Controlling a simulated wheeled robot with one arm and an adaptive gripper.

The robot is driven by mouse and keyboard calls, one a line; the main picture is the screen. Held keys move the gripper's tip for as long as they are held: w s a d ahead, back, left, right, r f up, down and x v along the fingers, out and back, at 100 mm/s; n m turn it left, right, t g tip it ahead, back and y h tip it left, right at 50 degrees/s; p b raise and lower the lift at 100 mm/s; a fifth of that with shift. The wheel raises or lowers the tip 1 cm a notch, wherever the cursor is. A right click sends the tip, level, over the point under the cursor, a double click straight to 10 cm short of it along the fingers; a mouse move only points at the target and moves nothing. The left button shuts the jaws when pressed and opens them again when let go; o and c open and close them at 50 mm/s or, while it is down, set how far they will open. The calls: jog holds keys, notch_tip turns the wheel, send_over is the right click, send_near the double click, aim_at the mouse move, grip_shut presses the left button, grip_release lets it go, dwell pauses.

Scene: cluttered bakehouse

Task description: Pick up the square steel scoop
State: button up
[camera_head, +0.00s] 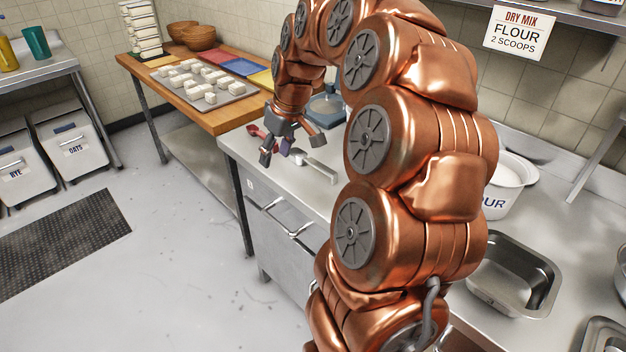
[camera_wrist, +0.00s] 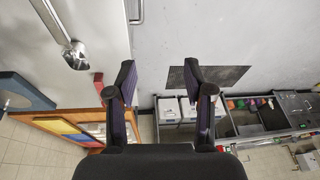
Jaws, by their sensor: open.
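A steel scoop (camera_head: 299,156) lies on the steel counter, with its handle running toward the lower right. In the wrist view the steel scoop (camera_wrist: 76,57) is at the upper left, outside my fingers; its bowl looks rounded there, so I cannot tell that it is the square one. My gripper (camera_head: 291,148) is open and empty near the counter's left end, close to the scoop in the head view. In the wrist view my gripper (camera_wrist: 160,77) has its fingers wide apart, with only floor and distant things between them.
A red utensil (camera_head: 255,131) and a blue scale (camera_head: 325,108) stand near the scoop. A wooden table (camera_head: 213,123) with a dough tray (camera_head: 207,101) adjoins the counter (camera_head: 240,150). A flour pot (camera_head: 503,203) and steel pan (camera_head: 480,292) are at the right. Floor at left is mostly clear.

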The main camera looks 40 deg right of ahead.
jog(key=m+t+h+b, duration=0.1)
jog(key=b, duration=0.2)
send_near(314, 161)
jog(key=x, duration=0.2)
jog(key=shift+w+f, duration=0.2)
jog(key=shift+f, duration=0.05)
jog(key=shift+w+d+f, duration=0.1)
jog(key=shift+f, duration=0.15)
jog(key=shift+p+x, duration=1)
jog(key=shift+x, duration=2.65)
jog(key=shift+c, duration=0.3)
grip_shut()
